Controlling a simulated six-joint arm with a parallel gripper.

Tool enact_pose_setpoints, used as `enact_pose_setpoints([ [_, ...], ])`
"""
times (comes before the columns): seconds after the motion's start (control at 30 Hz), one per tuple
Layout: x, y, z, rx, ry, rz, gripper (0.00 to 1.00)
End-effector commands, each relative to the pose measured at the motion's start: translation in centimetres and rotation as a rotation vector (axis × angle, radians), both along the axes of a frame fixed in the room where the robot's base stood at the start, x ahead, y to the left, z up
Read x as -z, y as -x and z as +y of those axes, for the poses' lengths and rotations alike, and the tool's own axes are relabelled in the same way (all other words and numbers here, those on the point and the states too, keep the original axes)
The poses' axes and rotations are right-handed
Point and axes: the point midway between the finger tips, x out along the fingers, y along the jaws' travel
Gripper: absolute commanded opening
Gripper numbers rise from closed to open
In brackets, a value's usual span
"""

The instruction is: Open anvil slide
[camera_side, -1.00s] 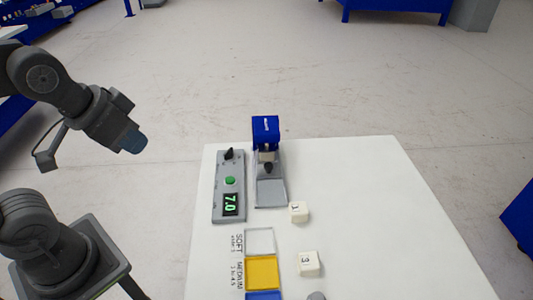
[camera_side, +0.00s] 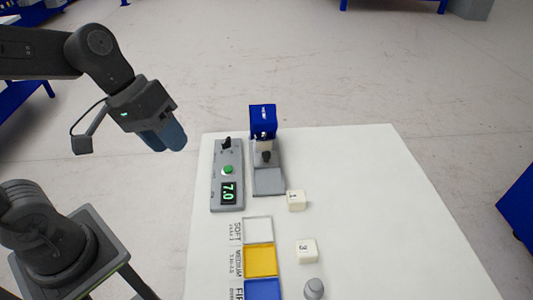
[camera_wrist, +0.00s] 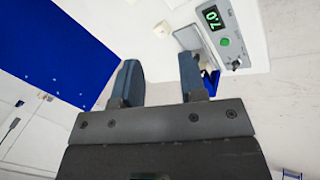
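The compression tester has a blue head (camera_side: 262,121) and a grey slide with a flat plate (camera_side: 268,182) at its front. A small black knob (camera_side: 266,157) stands on the slide below the head. In the wrist view the tester's blue part (camera_wrist: 209,80) is partly hidden behind a finger, and its grey plate (camera_wrist: 186,37) shows beyond the fingers. My gripper (camera_side: 170,147) hangs in the air left of the table, apart from the tester. In the wrist view my gripper (camera_wrist: 160,60) has its two fingers spread with nothing between them.
A grey control box (camera_side: 228,175) with a green button and a 7.0 display stands left of the tester. White cubes marked 1 (camera_side: 296,200) and 3 (camera_side: 306,251), a grey knobbed piece (camera_side: 314,288) and coloured bins (camera_side: 261,261) are nearer. The table's right side is clear.

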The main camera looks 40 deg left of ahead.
Motion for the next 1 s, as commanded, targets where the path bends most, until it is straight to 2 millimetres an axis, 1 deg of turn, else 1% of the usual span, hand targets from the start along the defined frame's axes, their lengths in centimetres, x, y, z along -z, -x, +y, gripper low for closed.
enact_pose_setpoints([
  [0.03, 0.7, -1.2, -0.8, -0.054, 0.098, 0.08, 0.41],
  [0.1, 1.1, -3.1, -1.8, -0.139, 0.24, 0.171, 0.41],
  [0.17, 1.6, -4.8, -2.4, -0.219, 0.359, 0.248, 0.41],
  [0.2, 2.0, -6.1, -2.6, -0.279, 0.437, 0.296, 0.41],
  [0.27, 2.7, -8.1, -2.7, -0.371, 0.551, 0.364, 0.41],
  [0.3, 3.3, -9.4, -2.7, -0.435, 0.625, 0.407, 0.41],
  [0.37, 4.4, -11.5, -2.3, -0.541, 0.733, 0.467, 0.41],
  [0.4, 5.2, -12.9, -1.9, -0.614, 0.804, 0.502, 0.41],
  [0.47, 6.8, -14.9, -1.0, -0.73, 0.905, 0.551, 0.41],
  [0.5, 8.1, -16.2, -0.2, -0.812, 0.969, 0.58, 0.41],
  [0.57, 10.1, -18.0, 1.1, -0.938, 1.063, 0.614, 0.41],
  [0.6, 11.7, -19.0, 2.2, -1.027, 1.121, 0.633, 0.41],
  [0.67, 14.2, -20.3, 3.9, -1.158, 1.201, 0.65, 0.41],
  [0.7, 15.9, -20.9, 5.0, -1.244, 1.25, 0.657, 0.41],
  [0.8, 19.8, -21.7, 7.8, -1.437, 1.341, 0.654, 0.41],
  [0.9, 22.7, -21.8, 9.8, -1.577, 1.401, 0.638, 0.41],
  [1.0, 24.4, -21.6, 11.1, -1.66, 1.431, 0.621, 0.41],
])
